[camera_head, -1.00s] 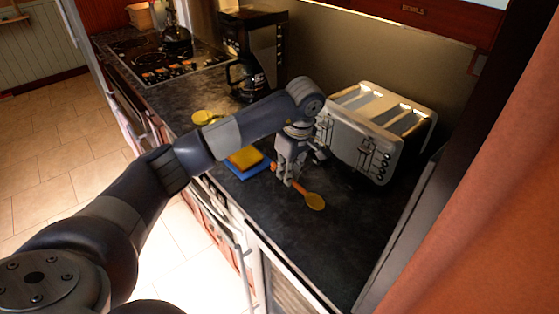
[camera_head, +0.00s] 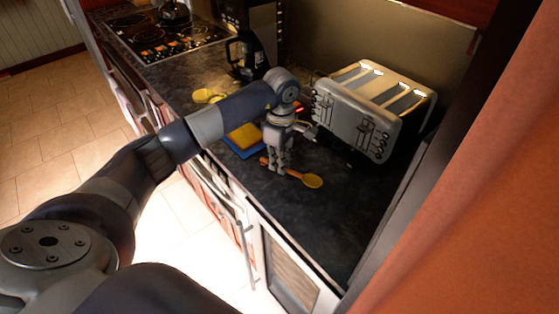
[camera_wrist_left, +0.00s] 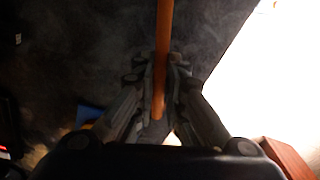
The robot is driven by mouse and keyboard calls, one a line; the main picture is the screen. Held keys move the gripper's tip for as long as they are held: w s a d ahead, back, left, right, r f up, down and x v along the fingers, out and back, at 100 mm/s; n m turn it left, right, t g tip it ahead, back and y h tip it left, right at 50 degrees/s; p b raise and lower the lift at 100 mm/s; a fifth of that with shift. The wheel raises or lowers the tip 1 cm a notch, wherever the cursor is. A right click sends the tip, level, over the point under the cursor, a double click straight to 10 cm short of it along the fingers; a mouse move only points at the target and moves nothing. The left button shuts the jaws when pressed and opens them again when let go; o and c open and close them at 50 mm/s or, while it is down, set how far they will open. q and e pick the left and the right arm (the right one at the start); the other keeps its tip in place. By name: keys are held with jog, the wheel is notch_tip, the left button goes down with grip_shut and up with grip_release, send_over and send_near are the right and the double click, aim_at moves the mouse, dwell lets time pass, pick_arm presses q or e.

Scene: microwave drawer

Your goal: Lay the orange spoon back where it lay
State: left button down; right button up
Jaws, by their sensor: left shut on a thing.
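The orange spoon (camera_head: 312,181) has a yellowish bowl that points right, and its orange handle runs left to my left gripper. My left gripper (camera_head: 277,169) points down over the dark counter and is shut on the handle. In the left wrist view the orange handle (camera_wrist_left: 164,40) runs up from between the two fingers (camera_wrist_left: 160,92). The spoon is at or just above the counter top (camera_head: 330,225); I cannot tell if it touches. My right gripper is not in view.
A blue and yellow sponge-like block (camera_head: 243,137) lies just left of the gripper. A silver toaster (camera_head: 350,120) stands close on the right. A coffee maker (camera_head: 247,52) and a yellow item (camera_head: 207,96) are farther back. The counter's front edge is near; bare counter lies to the right.

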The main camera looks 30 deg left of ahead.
aim_at(280, 182)
pick_arm(q)
notch_tip(280, 182, down, 4)
jog(key=b, duration=0.3)
jog(key=shift+w, duration=0.1)
jog(key=shift+f+b, duration=0.5)
jog(key=shift+f, duration=0.15)
jog(key=c, duration=1.6)
grip_release()
jog(key=shift+o, duration=0.2)
